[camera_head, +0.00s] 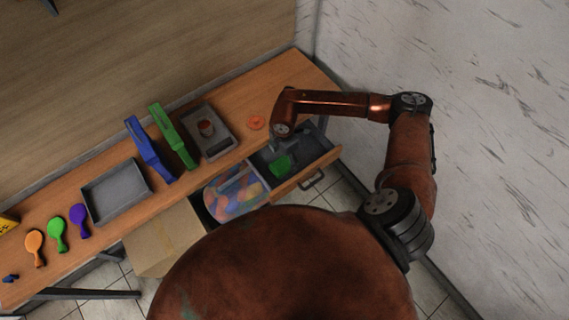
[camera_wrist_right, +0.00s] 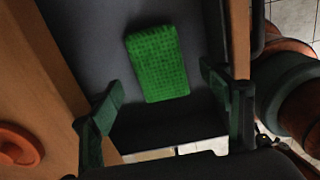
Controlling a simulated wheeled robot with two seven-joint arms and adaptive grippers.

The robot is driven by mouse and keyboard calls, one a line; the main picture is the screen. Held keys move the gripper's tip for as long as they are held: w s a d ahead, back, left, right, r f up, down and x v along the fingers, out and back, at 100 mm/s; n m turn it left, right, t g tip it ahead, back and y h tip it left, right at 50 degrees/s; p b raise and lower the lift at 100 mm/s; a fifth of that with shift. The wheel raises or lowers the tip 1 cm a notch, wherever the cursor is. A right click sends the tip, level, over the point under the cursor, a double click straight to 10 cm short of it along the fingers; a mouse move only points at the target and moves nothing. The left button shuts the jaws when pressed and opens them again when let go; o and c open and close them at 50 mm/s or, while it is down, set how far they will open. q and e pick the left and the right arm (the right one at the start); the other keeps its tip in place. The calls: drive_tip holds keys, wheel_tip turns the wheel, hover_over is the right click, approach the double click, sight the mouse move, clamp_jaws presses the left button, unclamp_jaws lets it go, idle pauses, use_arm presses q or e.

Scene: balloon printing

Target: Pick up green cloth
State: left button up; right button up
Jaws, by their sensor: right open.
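The green cloth (camera_head: 281,165) lies in the open drawer (camera_head: 315,158) under the right end of the table. In the right wrist view the cloth (camera_wrist_right: 158,63) is a flat textured rectangle on the dark drawer floor. My right gripper (camera_wrist_right: 165,98) is open, its two fingers apart on either side below the cloth in the picture, with nothing between them. In the head view my right arm reaches over the drawer, and the right gripper (camera_head: 277,143) is small and partly hidden there. My left gripper is not in view.
A bin of coloured balloons (camera_head: 235,192) and a cardboard box (camera_head: 163,238) stand beside the drawer.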

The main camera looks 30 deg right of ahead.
sight(284, 163)
drive_tip(key=shift+w+d+f, duration=0.1)
drive_tip(key=shift+f, duration=1.45)
drive_tip(key=c, duration=1.1)
